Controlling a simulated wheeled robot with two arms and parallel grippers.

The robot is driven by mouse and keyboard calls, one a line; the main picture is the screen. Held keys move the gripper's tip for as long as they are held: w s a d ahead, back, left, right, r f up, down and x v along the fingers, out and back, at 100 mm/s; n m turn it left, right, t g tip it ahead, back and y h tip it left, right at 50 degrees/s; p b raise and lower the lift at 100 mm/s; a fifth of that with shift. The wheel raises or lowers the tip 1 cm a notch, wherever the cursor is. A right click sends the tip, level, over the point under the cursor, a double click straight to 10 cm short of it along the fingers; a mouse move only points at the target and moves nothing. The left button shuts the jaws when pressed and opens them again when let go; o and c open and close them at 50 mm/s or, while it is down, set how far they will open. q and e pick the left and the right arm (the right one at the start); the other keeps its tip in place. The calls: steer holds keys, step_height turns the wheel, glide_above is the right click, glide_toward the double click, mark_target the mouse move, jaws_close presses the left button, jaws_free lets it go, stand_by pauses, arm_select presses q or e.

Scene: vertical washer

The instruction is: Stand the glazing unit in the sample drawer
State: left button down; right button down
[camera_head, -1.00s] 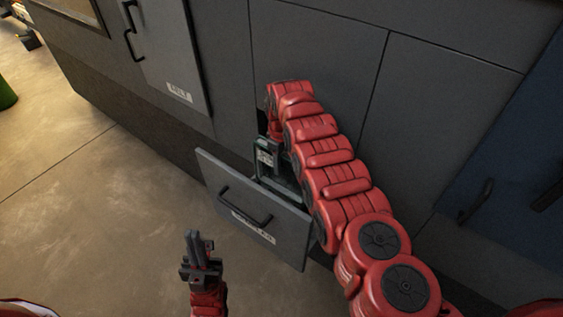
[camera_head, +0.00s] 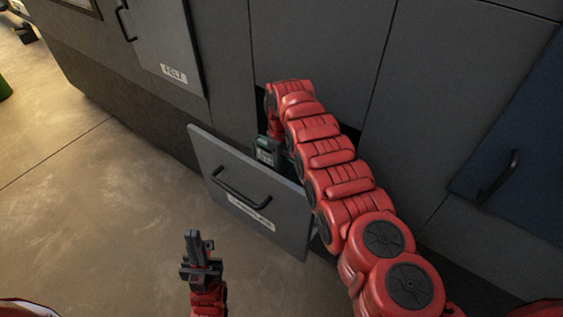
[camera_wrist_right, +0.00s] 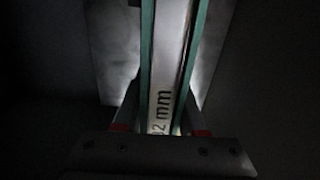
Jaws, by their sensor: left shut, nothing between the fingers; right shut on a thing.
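The glazing unit (camera_head: 264,153) is a narrow pane with green edges and a pale label. In the head view only its upper part shows, behind the drawer front. The right wrist view shows the glazing unit (camera_wrist_right: 165,60) between my right gripper's fingers (camera_wrist_right: 160,120), with "mm" lettering on its pale edge strip. My right gripper (camera_head: 270,140) is shut on it. The sample drawer (camera_head: 235,185) is pulled out; its front hides most of its inside. I cannot tell whether the unit touches the drawer floor. My left gripper (camera_head: 194,250) is shut and empty, in front of the drawer.
A grey cabinet wall (camera_head: 320,50) stands behind the drawer. A door marked "FELT" (camera_head: 160,40) is at upper left, and a blue panel (camera_head: 515,140) with a handle is at right. The floor (camera_head: 90,220) at left is clear.

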steer(key=shift+f+b, duration=0.3)
steer(key=shift+f, duration=0.1)
steer(key=shift+c, duration=2.2)
jaws_free()
steer(key=shift+o, duration=0.2)
steer(key=shift+f, duration=0.1)
